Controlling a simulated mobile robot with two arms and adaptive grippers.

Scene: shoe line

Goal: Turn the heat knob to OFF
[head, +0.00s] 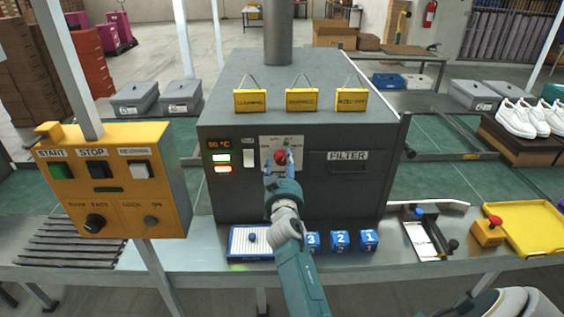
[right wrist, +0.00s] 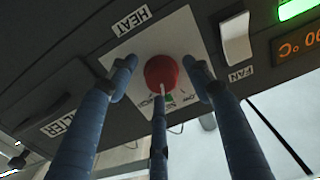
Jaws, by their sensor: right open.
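The red heat knob (head: 281,157) sits on a pale plate on the front of the dark grey machine (head: 232,190). In the right wrist view the knob (right wrist: 161,70) is round and red, near the HEAT label (right wrist: 130,20). Its setting is hard to read, as a finger covers part of the dial. My right gripper (head: 279,163) is at the plate. In the right wrist view its blue fingers (right wrist: 161,80) are spread around the knob, with visible gaps on the left and right sides. Whether the middle finger touches it cannot be told. My left gripper is not in view.
A white rocker switch, the fan switch (right wrist: 236,38), is close beside the plate. Lit displays (head: 220,157) are left of it and a FILTER panel (head: 348,168) is right. Blue numbered blocks (head: 340,240) stand below. A yellow control box (head: 112,180) stands at left.

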